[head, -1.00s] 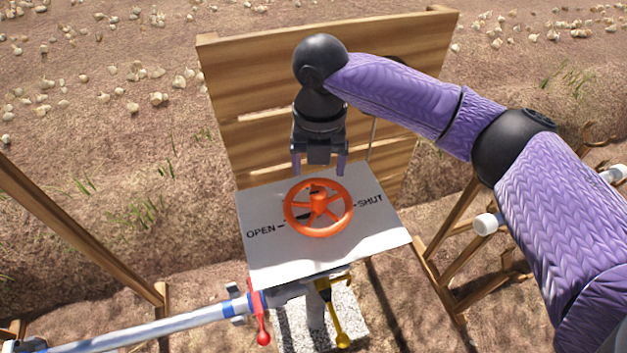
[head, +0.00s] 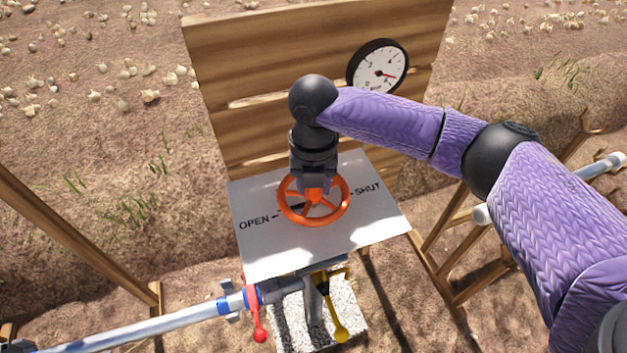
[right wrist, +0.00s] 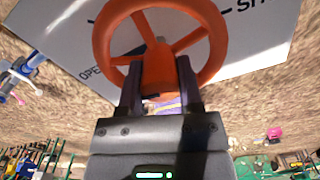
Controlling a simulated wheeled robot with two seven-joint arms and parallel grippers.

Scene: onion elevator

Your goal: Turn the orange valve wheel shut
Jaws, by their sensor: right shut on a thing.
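The orange valve wheel (head: 340,208) lies above a white plate (head: 262,252) marked OPEN at the left and SHUT at the right. My right gripper (head: 313,192) has come down on the wheel from above. In the right wrist view its two fingers (right wrist: 158,85) stand on either side of the wheel's orange hub (right wrist: 157,62) and are shut on it. In that view the wheel's rim (right wrist: 101,45) and spokes show around the hub. In the head view the gripper hides part of the hub and far rim. My left gripper is not in view.
A round gauge (head: 378,67) with a red needle is on the wooden board (head: 260,60) behind. Below the plate are a red-handled lever (head: 259,335), a yellow lever (head: 340,334) and a pipe (head: 150,331). A wooden post (head: 75,235) stands at the left.

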